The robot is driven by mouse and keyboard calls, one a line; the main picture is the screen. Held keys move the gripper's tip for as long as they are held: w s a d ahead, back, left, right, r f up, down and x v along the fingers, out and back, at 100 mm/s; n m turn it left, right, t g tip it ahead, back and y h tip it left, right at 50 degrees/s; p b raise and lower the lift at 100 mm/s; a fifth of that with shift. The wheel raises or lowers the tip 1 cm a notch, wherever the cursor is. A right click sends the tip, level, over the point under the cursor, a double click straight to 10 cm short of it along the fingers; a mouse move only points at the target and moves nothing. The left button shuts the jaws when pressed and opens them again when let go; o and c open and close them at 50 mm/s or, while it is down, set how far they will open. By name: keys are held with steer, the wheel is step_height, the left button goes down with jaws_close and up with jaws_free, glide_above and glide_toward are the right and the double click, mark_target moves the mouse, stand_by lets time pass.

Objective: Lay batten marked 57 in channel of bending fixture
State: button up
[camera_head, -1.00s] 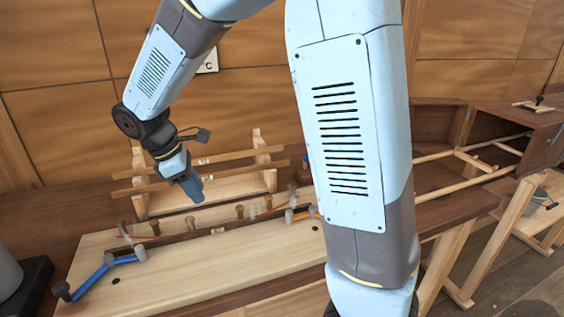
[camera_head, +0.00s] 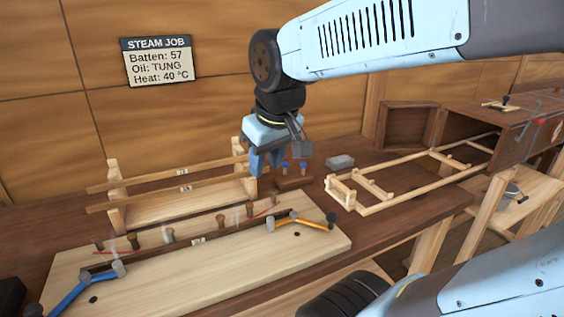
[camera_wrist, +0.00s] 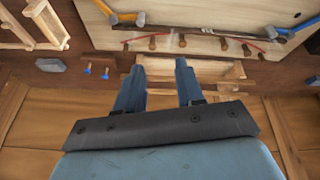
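The bending fixture (camera_head: 220,266) is a pale board with several brown pegs, a blue lever clamp (camera_head: 75,290) at its left end and an orange one (camera_head: 308,221) at its right. A long dark strip (camera_head: 150,255) with a small pale tag lies along the pegs, its ends by the clamps' grey pads. The tag is too small to read. Two lighter battens (camera_head: 150,178) with unreadable tags lie across a wooden rack (camera_head: 117,215) behind. My gripper (camera_head: 264,172) is above the rack's right end. In the wrist view its fingers (camera_wrist: 160,62) are apart and empty.
A wall sign (camera_head: 158,61) reads "Batten: 57, Oil: TUNG, Heat: 40 °C". A wooden ladder frame (camera_head: 410,180) lies farther right. Thin steam wisps rise over the fixture.

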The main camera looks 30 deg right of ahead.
steer(key=s, duration=0.1)
steer(key=s+d+m, duration=0.1)
steer(key=s+m+t, duration=0.1)
steer(key=shift+d+r, duration=0.25)
steer(key=shift+d, duration=0.1)
